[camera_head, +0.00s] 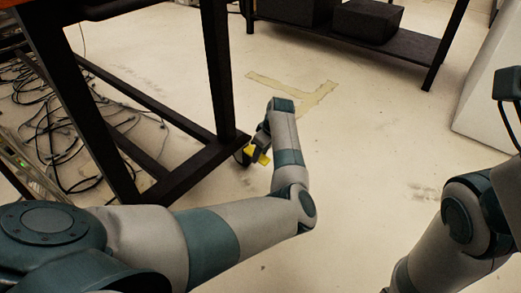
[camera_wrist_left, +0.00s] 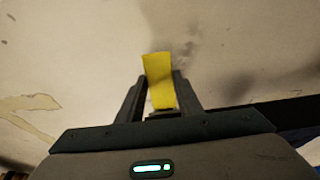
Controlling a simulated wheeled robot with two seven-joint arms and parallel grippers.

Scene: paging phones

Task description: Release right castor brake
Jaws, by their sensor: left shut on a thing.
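The castor (camera_head: 243,154) sits under the near right corner of the dark metal frame at the left. Its yellow brake lever (camera_head: 264,160) shows beside my left gripper (camera_head: 257,152), and another bit of yellow shows just left of it. In the left wrist view the yellow brake lever (camera_wrist_left: 158,78) stands between the two dark fingers of my left gripper (camera_wrist_left: 159,88), which is shut on it. Most of the castor is hidden by the frame and the gripper. My right gripper is out of view.
The dark frame (camera_head: 188,176) has a post rising above the castor. Loose black cables (camera_head: 60,145) lie on the floor at the left. A low shelf (camera_head: 345,48) with dark boxes stands at the back. Tape (camera_head: 290,92) marks the floor. Floor right of my left arm is clear.

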